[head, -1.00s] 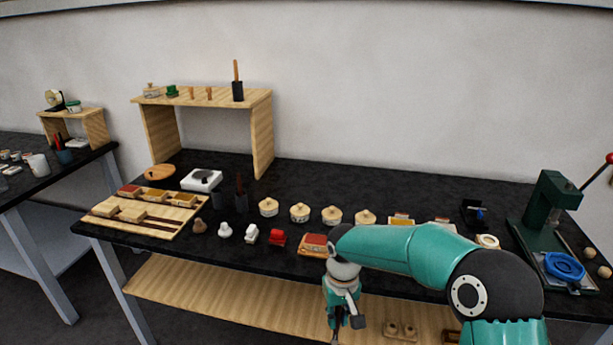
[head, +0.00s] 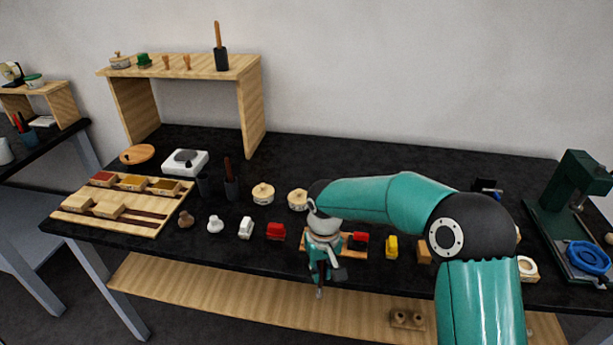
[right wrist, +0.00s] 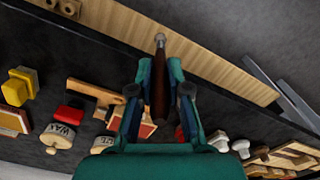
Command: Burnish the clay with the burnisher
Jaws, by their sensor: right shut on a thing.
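My right gripper (head: 321,277) is shut on the burnisher (right wrist: 160,92), which has a dark brown handle and a rounded metal tip at its far end. In the right wrist view the jaws (right wrist: 160,78) hold it by the handle. The burnisher points down in the head view, over the table's front edge and apart from the clay. The clay (right wrist: 147,130) is a reddish slab on a wooden board (right wrist: 103,93), partly hidden by the gripper in both views. My left gripper is not in view.
A red piece with a black top (right wrist: 70,108) is beside the board. A yellow block (head: 391,247) and a red block (head: 276,231) stand either side. Lidded pots (head: 263,194) are behind, and a green press (head: 570,200) is at right. A wooden shelf (head: 220,312) runs below.

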